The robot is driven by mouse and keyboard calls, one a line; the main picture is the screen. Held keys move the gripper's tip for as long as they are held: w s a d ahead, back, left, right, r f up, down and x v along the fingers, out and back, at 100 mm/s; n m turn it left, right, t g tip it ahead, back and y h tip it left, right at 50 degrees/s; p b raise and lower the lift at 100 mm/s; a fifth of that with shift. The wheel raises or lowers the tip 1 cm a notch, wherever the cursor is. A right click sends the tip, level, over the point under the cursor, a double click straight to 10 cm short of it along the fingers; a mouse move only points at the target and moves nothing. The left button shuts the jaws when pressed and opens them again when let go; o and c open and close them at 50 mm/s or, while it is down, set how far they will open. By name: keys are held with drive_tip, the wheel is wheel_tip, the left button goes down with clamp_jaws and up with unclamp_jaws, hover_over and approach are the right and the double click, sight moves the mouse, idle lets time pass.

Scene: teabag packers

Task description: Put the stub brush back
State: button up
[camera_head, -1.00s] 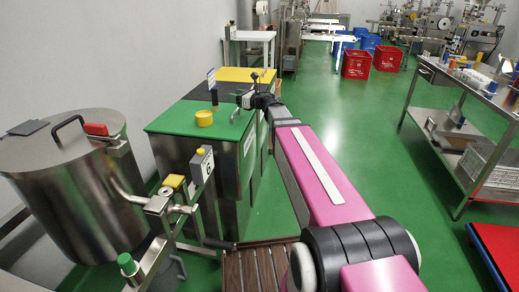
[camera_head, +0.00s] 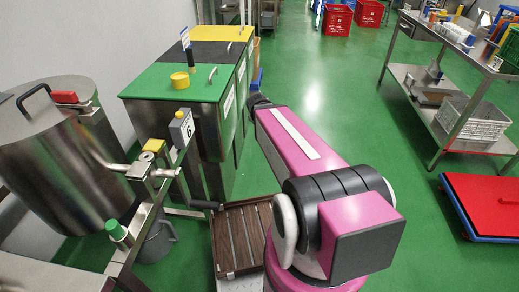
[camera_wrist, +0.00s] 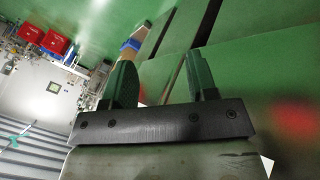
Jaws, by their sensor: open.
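My gripper (camera_wrist: 161,76) shows in the wrist view with its two dark green fingers apart and nothing clearly held between them. Beyond the fingers are green surfaces, dark gaps and a thin pale strip that I cannot identify. In the head view the gripper is hidden beyond my pink arm, beside the right side of the bins. I cannot surely pick out the stub brush. A small upright item with a dark stem and a blue-and-white top (camera_head: 186,42) stands at the bins, and may or may not be it.
Steel bins with green (camera_head: 160,82), black and yellow lids stand left of my arm. A yellow cylinder (camera_head: 180,80) sits on the green lid. A steel kettle (camera_head: 62,165) is at far left. A steel trolley (camera_head: 425,92) and red-topped platform (camera_head: 487,207) stand right; green floor between is clear.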

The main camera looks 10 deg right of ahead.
drive_tip(key=s+a+f+m+g+y, duration=0.1)
drive_tip(key=s+a+f+m+g, duration=0.1)
drive_tip(key=s, duration=0.4)
drive_tip(key=s+a+f+m+g+y, duration=0.1)
drive_tip(key=s+a+f+m+g, duration=0.1)
drive_tip(key=s, duration=0.4)
drive_tip(key=shift+s+f+m+g+y, duration=0.4)
drive_tip(key=shift+f+m+g, duration=0.4)
drive_tip(key=shift+m+g, duration=0.35)
drive_tip(key=shift+c, duration=0.3)
